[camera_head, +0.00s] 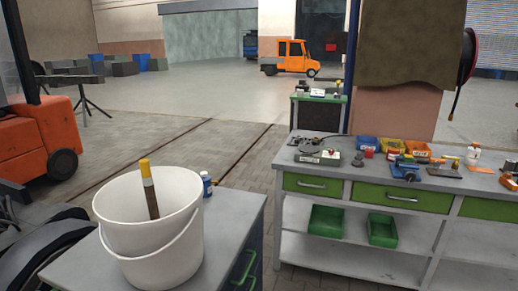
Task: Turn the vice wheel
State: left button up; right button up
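A small blue device that looks like a vice (405,170) sits on the grey top of the workbench (345,178) at the right. It is small in the view, and I cannot make out a wheel on it for certain. An orange-yellow piece lies at or just behind it; I cannot tell if they touch. Neither of my grippers shows in the head view.
Blue, yellow and orange bins (391,146) line the bench's back. A white bucket (148,236) holding a yellow-tipped handle stands on a nearer grey cabinet, beside a blue bottle (207,184). Open floor (225,145) lies beyond. An orange vehicle (40,135) stands left.

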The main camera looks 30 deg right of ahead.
aim_at(410, 176)
jog(key=z, duration=2.1)
